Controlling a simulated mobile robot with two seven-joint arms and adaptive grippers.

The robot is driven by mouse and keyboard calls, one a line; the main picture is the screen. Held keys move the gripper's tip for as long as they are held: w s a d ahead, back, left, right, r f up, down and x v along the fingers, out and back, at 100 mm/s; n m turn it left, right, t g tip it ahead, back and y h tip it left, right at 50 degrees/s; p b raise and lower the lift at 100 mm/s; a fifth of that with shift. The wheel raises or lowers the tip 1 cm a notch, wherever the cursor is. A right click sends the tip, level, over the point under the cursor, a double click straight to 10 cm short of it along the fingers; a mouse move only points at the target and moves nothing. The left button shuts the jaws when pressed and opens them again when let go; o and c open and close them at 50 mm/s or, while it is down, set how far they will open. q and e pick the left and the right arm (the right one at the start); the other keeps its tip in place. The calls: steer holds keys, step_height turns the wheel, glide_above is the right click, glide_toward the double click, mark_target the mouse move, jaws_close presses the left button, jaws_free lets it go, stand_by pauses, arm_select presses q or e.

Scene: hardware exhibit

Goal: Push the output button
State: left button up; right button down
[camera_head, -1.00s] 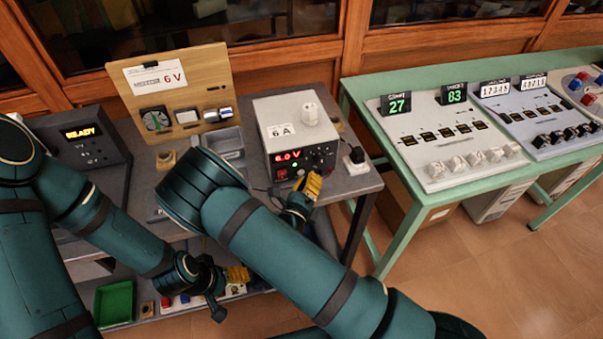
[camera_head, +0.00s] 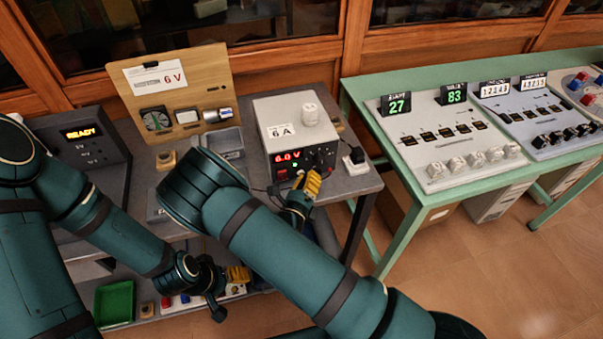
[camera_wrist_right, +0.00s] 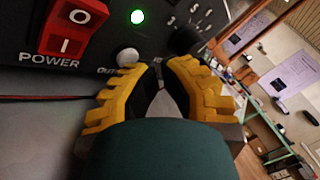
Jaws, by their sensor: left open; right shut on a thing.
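The power supply (camera_head: 296,134) is a pale box with a black front, a red 6.0 V display and a "6 A" label. In the right wrist view its output button (camera_wrist_right: 127,57) is a round pale button above partly hidden "OUT" lettering. My right gripper (camera_head: 313,178) is at the lower front of the supply. In the wrist view its yellow fingertips (camera_wrist_right: 161,68) are close together, just right of the button; contact with it is unclear. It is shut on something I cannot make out. My left gripper (camera_head: 226,276) is open, low beside the bench.
A red power switch (camera_wrist_right: 72,25) and a lit green lamp (camera_wrist_right: 137,16) are by the button. A dark knob (camera_wrist_right: 186,40) is to its right. A black plug (camera_head: 354,157) stands right of the supply. A green table (camera_head: 400,222) is further right.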

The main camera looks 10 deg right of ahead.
steer(key=shift+w, duration=0.25)
stand_by(0.4)
steer(key=shift+s, duration=0.1)
steer(key=shift+s+p, duration=0.3)
steer(key=shift+s, duration=0.15)
steer(key=shift+s+d+p, duration=0.15)
steer(key=shift+s+p, duration=0.5)
steer(key=shift+s, duration=2.35)
